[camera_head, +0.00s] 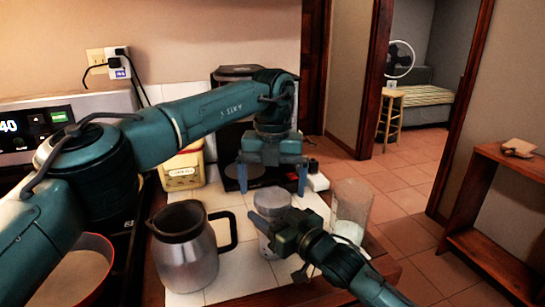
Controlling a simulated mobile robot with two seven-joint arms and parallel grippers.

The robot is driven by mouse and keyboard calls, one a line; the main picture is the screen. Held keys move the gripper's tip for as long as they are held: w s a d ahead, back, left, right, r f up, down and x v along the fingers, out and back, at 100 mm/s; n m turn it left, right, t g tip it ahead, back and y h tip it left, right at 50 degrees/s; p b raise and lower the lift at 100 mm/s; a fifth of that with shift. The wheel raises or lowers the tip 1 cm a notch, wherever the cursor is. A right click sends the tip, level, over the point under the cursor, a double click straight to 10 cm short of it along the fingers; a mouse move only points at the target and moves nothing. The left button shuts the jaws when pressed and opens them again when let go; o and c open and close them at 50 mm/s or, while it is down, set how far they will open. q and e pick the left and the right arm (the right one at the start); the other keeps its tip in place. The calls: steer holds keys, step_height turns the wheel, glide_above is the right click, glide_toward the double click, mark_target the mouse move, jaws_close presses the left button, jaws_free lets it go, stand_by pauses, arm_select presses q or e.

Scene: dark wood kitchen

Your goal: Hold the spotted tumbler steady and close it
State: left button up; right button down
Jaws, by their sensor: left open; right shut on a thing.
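The spotted tumbler (272,199), pale grey, stands upright on the white tiled counter. My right gripper (275,245) comes in from the lower right and is shut on its side, hiding part of its body. My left gripper (272,181) points down above and just behind the tumbler's top in the picture. Its two fingers are spread wide with nothing between them that I can make out. I cannot tell a separate lid, or whether the tumbler's top is covered.
A steel pitcher (187,255) with a black handle stands left of the tumbler. A clear container (351,208) with white contents stands close on the right, near the counter edge. A yellow canister (184,170) and a dark coffee machine (238,140) are behind. A red-rimmed pot (78,280) is lower left.

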arm_select(q)
step_height(320, 180, up, 10)
stand_by(0.4)
arm_select(e)
steer(key=shift+c, duration=1.9)
jaws_free()
arm_select(q)
steer(key=shift+f+b, duration=0.25)
steer(key=shift+b, duration=0.1)
arm_select(e)
steer(key=v, duration=1.3)
